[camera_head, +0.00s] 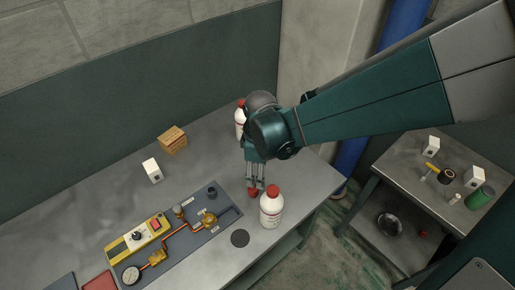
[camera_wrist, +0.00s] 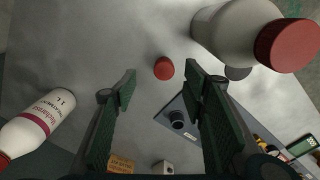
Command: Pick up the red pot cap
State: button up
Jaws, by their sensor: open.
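The red pot cap (camera_head: 253,192) is a small round red piece on the grey metal table, directly under my gripper in the head view. It also shows in the wrist view (camera_wrist: 164,68), in line with the gap between my fingertips. My gripper (camera_head: 256,184) points down with its fingers apart and nothing between them. In the wrist view the two green fingers (camera_wrist: 160,76) frame the cap from left and right. The cap looks a little beyond the tips; whether either finger touches it I cannot tell.
A white red-capped bottle (camera_head: 271,208) stands close right of the cap; another (camera_head: 240,118) stands behind my gripper. A dark board with gauge and copper pipes (camera_head: 185,240) lies left. A cardboard box (camera_head: 173,140) and white block (camera_head: 152,170) stand farther back. A side table (camera_head: 400,178) is at right.

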aim_at(253, 191)
jog(key=shift+s+a+f+n, duration=0.2)
jog(key=shift+a+f+n, duration=0.3)
jog(key=shift+a+f, duration=0.5)
jog(key=shift+f, duration=0.15)
jog(key=shift+f, duration=1.15)
jog(key=shift+f, duration=0.1)
jog(key=shift+d+f+b, duration=0.1)
jog(key=shift+f+b, duration=0.45)
jog(key=shift+f, duration=1.95)
jog(key=shift+c, duration=0.2)
jog(key=c, duration=1)
